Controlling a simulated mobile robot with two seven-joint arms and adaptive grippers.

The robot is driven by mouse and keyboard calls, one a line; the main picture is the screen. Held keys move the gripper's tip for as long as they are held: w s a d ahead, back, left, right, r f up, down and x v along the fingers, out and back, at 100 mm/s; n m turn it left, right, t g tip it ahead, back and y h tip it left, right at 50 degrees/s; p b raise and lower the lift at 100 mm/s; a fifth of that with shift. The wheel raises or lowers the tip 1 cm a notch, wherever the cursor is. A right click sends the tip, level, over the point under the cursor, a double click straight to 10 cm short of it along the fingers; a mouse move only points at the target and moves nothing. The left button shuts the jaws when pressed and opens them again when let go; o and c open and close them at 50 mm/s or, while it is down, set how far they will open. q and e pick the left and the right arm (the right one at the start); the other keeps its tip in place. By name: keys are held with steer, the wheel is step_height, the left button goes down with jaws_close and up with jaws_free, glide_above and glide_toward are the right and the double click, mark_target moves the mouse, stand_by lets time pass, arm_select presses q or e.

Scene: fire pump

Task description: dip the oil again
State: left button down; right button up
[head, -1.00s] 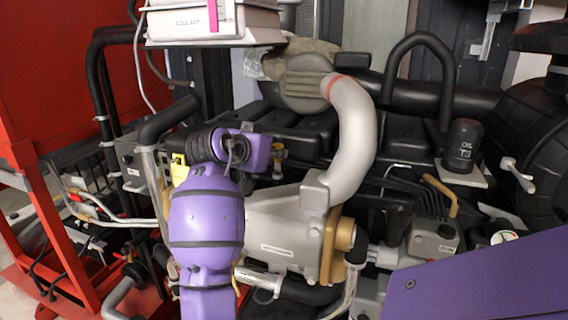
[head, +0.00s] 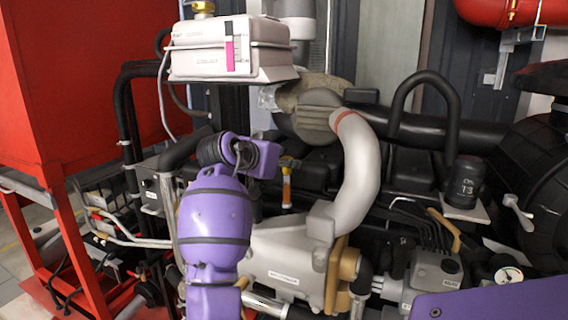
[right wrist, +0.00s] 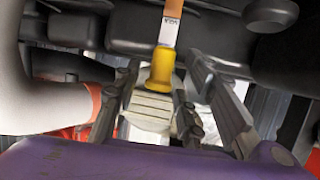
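The dipstick has an orange shaft with a white label and a yellow flared end. In the head view its orange part (head: 287,186) stands upright left of the silver pipe. In the right wrist view its yellow end (right wrist: 160,72) lies between the fingers of my right gripper (right wrist: 160,88), which stand apart with a little space beside it. Contact cannot be made out. In the head view my purple arm crosses the left centre, and its gripper (head: 288,163) is at the top of the dipstick, small and partly hidden. My left gripper is not in view.
The silver pipe (head: 362,165) curves close by on the right. A white coolant box (head: 230,62) hangs above. A black oil filter (head: 463,182) stands at right, with a gauge (head: 508,275) lower down.

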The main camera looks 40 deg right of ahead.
steer(key=v, duration=1.2)
steer(key=shift+f, duration=0.1)
